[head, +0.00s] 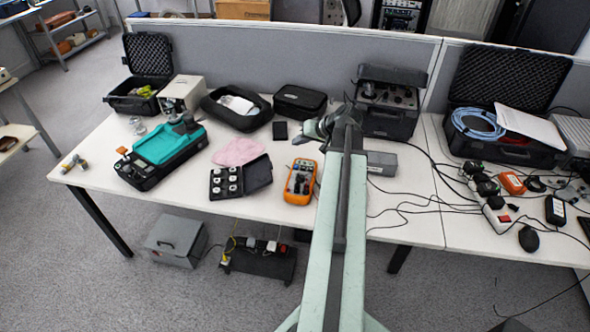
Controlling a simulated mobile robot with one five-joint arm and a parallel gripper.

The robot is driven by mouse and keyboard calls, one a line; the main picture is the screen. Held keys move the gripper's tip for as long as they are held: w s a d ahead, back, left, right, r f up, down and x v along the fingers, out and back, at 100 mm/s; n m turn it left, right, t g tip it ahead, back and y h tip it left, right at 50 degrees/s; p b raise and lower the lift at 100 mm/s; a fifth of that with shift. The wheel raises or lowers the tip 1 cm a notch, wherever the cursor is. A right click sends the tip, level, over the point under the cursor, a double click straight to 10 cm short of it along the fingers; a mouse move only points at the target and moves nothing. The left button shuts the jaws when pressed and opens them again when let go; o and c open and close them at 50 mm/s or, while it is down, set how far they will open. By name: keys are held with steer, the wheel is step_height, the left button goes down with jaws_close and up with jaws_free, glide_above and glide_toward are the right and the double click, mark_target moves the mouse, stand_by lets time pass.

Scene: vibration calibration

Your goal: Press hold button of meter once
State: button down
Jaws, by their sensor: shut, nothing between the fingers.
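The meter (301,182) is an orange handheld instrument with a dark face, lying on the white table near its front edge, left of my arm. Its hold button is too small to make out. My gripper (303,134) is at the end of my arm, above the table and behind the meter in the picture. It points left, is shut and holds nothing. It looks apart from the meter, though its exact height above the table is hard to tell.
A black case with round white pieces (226,182) lies left of the meter, beside a pink cloth (239,152). A teal and black device (168,148) stands further left. A grey box (381,163) and loose cables lie right of my arm. A grey partition (300,60) closes the back.

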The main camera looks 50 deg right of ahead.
steer(key=b, duration=0.9)
glide_above(298, 169)
step_height(298, 169, down, 9)
steer(key=shift+s, duration=0.1)
steer(key=shift+r, duration=0.1)
stand_by(1.3)
steer(key=shift+f+b, duration=0.35)
steer(key=shift+f, duration=0.1)
steer(key=shift+f+b, duration=0.4)
stand_by(0.4)
steer(key=shift+r, duration=0.15)
steer(key=shift+r+p, duration=0.7)
steer(key=shift+p, duration=0.15)
